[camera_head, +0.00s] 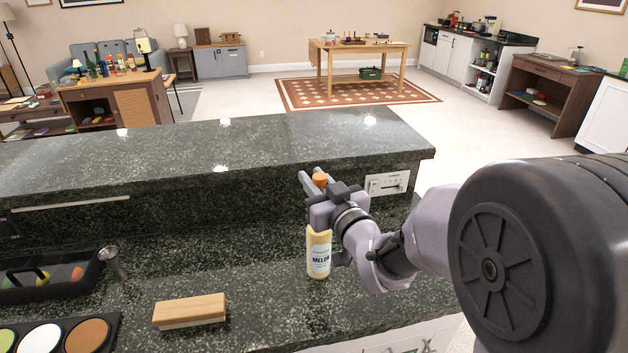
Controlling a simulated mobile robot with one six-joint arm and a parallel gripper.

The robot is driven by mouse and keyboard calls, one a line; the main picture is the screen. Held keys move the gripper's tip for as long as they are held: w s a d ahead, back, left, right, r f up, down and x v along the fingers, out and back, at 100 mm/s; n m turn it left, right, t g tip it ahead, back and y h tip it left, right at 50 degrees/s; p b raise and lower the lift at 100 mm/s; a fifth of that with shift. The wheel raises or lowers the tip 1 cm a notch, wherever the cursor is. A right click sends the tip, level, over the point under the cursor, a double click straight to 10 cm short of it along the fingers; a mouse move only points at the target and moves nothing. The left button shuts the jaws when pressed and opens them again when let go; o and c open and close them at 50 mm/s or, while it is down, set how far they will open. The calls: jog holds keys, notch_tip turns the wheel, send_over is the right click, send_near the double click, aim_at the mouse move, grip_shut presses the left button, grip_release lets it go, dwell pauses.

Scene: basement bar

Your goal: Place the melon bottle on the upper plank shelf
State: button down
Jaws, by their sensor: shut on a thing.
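The melon bottle (318,262) is pale yellow with a white label reading "MELON" and an orange cap. It is upright over the right part of the lower dark stone counter (262,270). My gripper (322,188) is shut on its upper part, with the orange cap showing between the fingers. The gripper hides the bottle's neck. I cannot tell whether the base touches the counter. I cannot single out an upper plank shelf in this view.
A raised stone ledge (210,160) runs behind the bottle, with an outlet plate (387,184) at its right end. A wooden block brush (190,310), a metal jigger-like piece (112,262) and a black caddy (50,285) lie left. Open floor is beyond.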

jog(key=c, duration=1.7)
grip_release()
jog(key=shift+f, duration=0.2)
jog(key=o, duration=0.4)
jog(key=shift+r, duration=0.1)
jog(key=shift+o, duration=0.2)
